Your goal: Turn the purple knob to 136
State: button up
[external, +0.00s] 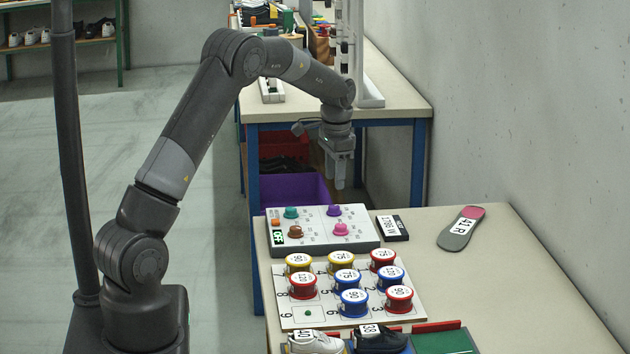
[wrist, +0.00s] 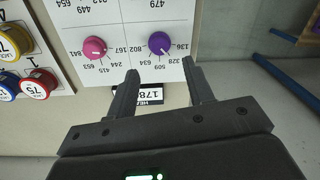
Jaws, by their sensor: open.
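The purple knob (external: 334,210) is at the back right of the control panel (external: 360,240). In the wrist view the purple knob (wrist: 159,42) has the numbers 136, 328, 509, 634 and 802 printed around it. A small pale mark on it seems to point lower right, towards 328, but it is too small to be sure. My gripper (external: 347,186) hangs above the back of the panel, fingers down, open and empty. In the wrist view the fingertips of my gripper (wrist: 160,69) stand apart, with the knob just beyond them, untouched.
The pink knob (wrist: 95,47) sits near the purple one; teal (external: 291,212) and brown (external: 295,231) knobs are further left. A black label block (external: 391,228) lies beside the panel. A board (external: 290,324) with several coloured tins stands in front. The table's right side is mostly clear.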

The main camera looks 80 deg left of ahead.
aim_at(334, 206)
notch_tip(334, 206, down, 7)
jog(key=shift+a+r, duration=0.1)
jog(key=shift+a, duration=0.05)
jog(key=shift+c, duration=0.6)
jog(key=c, duration=0.9)
jog(key=shift+n, duration=0.3)
jog(key=n, duration=0.3)
jog(key=shift+n, duration=2.1)
